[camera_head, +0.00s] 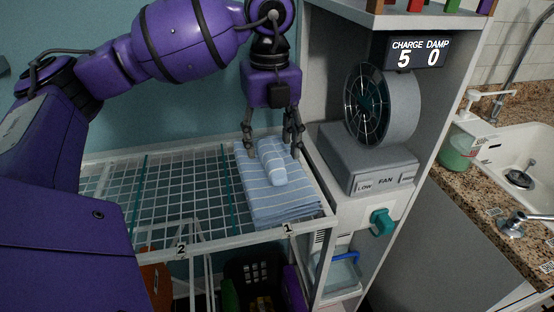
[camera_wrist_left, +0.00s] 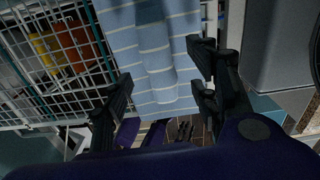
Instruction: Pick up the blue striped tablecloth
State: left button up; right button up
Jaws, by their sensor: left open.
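The blue striped tablecloth (camera_head: 277,204) lies folded on the right end of the white wire rack (camera_head: 229,243), in the section marked 1. A rolled part of it (camera_head: 272,163) stands up along its top. My left gripper (camera_head: 272,150) points down over the back part of the cloth. Its fingers are open, one on each side of the roll. In the left wrist view the cloth (camera_wrist_left: 151,40) lies between the open fingers (camera_wrist_left: 160,90). I cannot tell whether the fingers touch it. My right gripper is not in view.
A grey fan unit (camera_head: 370,160) and its shelf cabinet stand close to the right of the rack. A sink (camera_head: 520,160) and a soap bottle (camera_head: 460,148) are further right. A dark crate (camera_head: 255,270) is below the rack. The rack's middle is bare.

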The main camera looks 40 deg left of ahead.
aim_at(271, 151)
pick_arm(q)
jog(key=shift+w+a+f, duration=0.1)
jog(key=shift+f, duration=1.45)
jog(key=shift+c, duration=0.5)
grip_shut()
jog(key=shift+r, duration=0.1)
